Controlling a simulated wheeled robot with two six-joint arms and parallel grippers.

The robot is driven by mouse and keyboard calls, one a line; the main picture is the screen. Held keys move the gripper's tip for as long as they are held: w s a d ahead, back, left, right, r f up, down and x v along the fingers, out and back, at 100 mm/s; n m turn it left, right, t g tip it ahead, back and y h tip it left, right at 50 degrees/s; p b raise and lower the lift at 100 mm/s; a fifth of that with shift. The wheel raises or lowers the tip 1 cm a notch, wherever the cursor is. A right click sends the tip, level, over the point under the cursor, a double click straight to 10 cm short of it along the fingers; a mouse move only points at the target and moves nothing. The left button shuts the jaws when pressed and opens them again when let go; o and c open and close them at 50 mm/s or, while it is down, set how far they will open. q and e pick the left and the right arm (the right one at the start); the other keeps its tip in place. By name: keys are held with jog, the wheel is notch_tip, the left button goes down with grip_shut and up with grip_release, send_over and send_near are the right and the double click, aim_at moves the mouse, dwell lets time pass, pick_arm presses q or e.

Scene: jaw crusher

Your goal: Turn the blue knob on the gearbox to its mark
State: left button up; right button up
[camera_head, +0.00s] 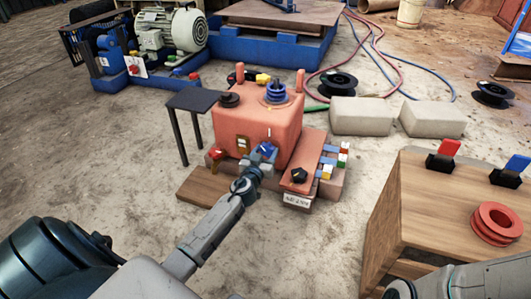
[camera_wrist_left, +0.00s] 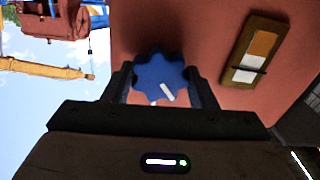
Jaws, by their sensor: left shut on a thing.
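The gearbox (camera_head: 255,125) is an orange-red housing in the middle of the head view. The blue knob (camera_head: 267,149) is on its front face, partly covered by my left gripper (camera_head: 261,160). In the left wrist view the lobed blue knob (camera_wrist_left: 158,72) sits between the two dark fingers of my left gripper (camera_wrist_left: 164,84), which is shut on it. The knob's white pointer line slants down to the right there. A small white line (camera_wrist_left: 152,103) shows just below the knob, left of the pointer's end. A white line (camera_head: 269,131) also shows above the knob in the head view.
An orange-and-white gauge plate (camera_wrist_left: 252,52) is beside the knob. A red knob (camera_head: 216,152) and a black knob (camera_head: 299,174) are near the gearbox base. A dark small table (camera_head: 193,101) stands left. A wooden crate (camera_head: 420,205) is at the right.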

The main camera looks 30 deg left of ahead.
pick_arm(q)
jog(key=m, duration=0.3)
jog(key=shift+m+b, duration=0.3)
jog(key=shift+m, duration=2.2)
jog(key=o, duration=1)
